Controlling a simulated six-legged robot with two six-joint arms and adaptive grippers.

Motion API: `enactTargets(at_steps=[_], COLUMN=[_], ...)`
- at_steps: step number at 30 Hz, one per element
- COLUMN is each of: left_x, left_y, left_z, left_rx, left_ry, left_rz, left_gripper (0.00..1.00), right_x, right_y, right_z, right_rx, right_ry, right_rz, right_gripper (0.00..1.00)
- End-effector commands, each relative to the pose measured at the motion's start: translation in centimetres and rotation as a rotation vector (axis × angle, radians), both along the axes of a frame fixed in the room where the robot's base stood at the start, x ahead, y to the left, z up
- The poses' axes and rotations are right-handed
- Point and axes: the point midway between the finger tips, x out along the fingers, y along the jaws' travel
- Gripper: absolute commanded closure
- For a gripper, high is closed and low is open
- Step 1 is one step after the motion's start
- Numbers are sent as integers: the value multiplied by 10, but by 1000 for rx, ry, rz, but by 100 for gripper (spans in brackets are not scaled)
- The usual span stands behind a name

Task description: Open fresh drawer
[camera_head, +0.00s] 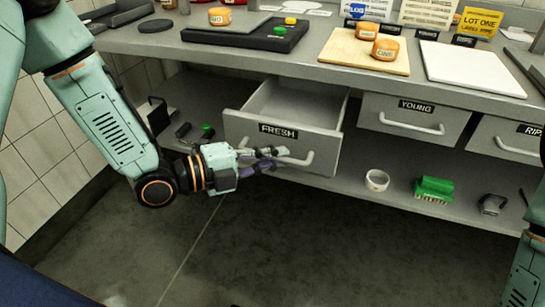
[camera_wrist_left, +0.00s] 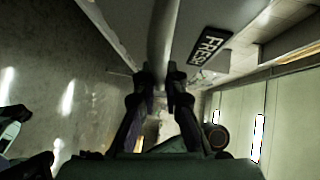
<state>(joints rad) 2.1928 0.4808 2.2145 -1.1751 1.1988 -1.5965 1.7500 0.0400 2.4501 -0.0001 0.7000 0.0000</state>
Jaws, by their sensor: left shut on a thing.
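The FRESH drawer (camera_head: 324,143) is pulled partly out from under the counter, and its inside looks empty. Its grey bar handle (camera_head: 296,161) runs across the front below the FRESH label (camera_head: 278,130). My left gripper (camera_head: 272,158) is at the left part of this handle. In the left wrist view the handle (camera_wrist_left: 163,40) passes between the two fingers (camera_wrist_left: 160,80), which are shut on it, with the FRESH label (camera_wrist_left: 209,46) beside it. My right gripper is not in view; only part of my right arm shows at the right edge.
The YOUNG drawer (camera_head: 412,121) and another drawer (camera_head: 502,139) to its right are shut. The counter holds a wooden board (camera_head: 352,55) with cheese wheels, a dark tray (camera_head: 225,36) and a white board (camera_head: 470,70). A lower shelf carries a white roll (camera_head: 377,180) and green brush (camera_head: 433,189).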

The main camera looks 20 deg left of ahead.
Motion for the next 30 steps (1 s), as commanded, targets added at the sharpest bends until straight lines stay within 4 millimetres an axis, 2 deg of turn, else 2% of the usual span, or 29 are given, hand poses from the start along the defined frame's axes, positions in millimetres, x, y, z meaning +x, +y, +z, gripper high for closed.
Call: enactTargets(at_steps=[1,2,5,17,30], left_x=[0,0,0,-3,-22], left_y=[0,0,0,2,25], left_z=[-2,-2,-2,1,6], left_rx=[4,4,4,-1,-3], left_ry=[3,3,3,-1,-1], left_rz=[-1,-1,-1,1,5], left_gripper=[100,88,80,79,79], right_x=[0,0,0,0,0], right_y=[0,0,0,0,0], right_z=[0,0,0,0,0], right_rx=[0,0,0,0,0], right_ry=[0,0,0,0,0], right_rz=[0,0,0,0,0], right_gripper=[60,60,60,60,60])
